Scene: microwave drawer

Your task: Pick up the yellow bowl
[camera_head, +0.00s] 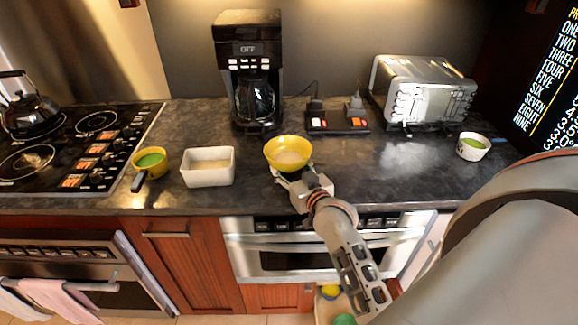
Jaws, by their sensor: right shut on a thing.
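The yellow bowl (287,153) is in the middle of the head view, at the front part of the dark counter. It looks upright, with something pale inside. My right gripper (288,175) is at the bowl's near side and is shut on it. The fingertips are mostly hidden by the bowl and by the gripper's own body. I cannot tell whether the bowl is clear of the counter. My left gripper is not in view.
A white rectangular dish (208,167) and a small yellow pan (150,160) stand to the left. A coffee maker (250,65) and toaster (423,90) stand behind. A white cup (472,147) is at the right. An open drawer (331,305) is below.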

